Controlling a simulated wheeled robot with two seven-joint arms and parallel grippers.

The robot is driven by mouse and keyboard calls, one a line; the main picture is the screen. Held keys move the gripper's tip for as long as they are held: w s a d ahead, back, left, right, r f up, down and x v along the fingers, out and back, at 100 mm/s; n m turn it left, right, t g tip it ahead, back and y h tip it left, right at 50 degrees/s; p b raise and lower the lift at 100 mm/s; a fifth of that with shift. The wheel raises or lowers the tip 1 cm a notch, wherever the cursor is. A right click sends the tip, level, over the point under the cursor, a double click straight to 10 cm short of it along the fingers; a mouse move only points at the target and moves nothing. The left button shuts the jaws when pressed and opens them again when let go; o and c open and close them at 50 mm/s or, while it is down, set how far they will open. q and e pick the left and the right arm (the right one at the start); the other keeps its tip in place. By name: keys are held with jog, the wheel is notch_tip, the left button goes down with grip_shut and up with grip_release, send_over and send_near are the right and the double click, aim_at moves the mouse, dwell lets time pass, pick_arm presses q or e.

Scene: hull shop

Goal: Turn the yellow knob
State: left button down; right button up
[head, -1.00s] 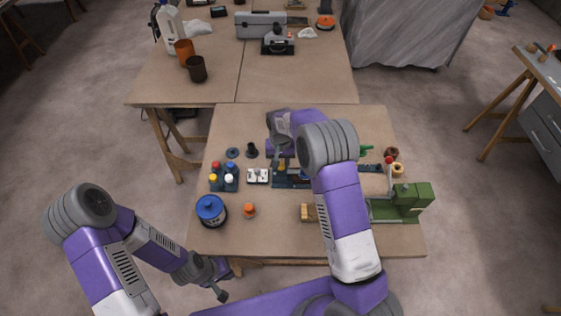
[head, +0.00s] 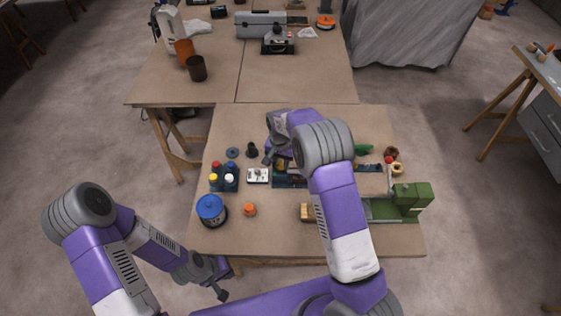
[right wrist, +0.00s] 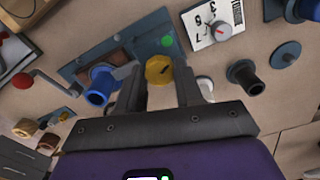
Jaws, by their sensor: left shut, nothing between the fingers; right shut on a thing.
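The yellow knob (right wrist: 158,70) has a faceted rim and a dark mark on its face. It sits beside a blue-grey panel (right wrist: 125,45) in the right wrist view. My right gripper (right wrist: 160,84) is shut on the knob, with one finger on each side of it. In the head view my right gripper (head: 271,156) is at the panel (head: 290,181), and my arm hides the knob there. My left gripper (head: 221,282) is shut and empty, off the near left edge of the bench.
A blue cylinder (right wrist: 101,85) and a green button (right wrist: 167,41) are close to the knob. A white dial plate (right wrist: 218,28) and a dark cup-like part (right wrist: 245,77) are nearby. A green machine (head: 405,202) stands at the bench's right.

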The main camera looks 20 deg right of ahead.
aim_at(280, 164)
jog(key=o, duration=1)
jog(key=shift+o, duration=0.2)
notch_tip(280, 164, up, 8)
jog(key=shift+f+p, duration=0.2)
jog(key=shift+p, duration=0.2)
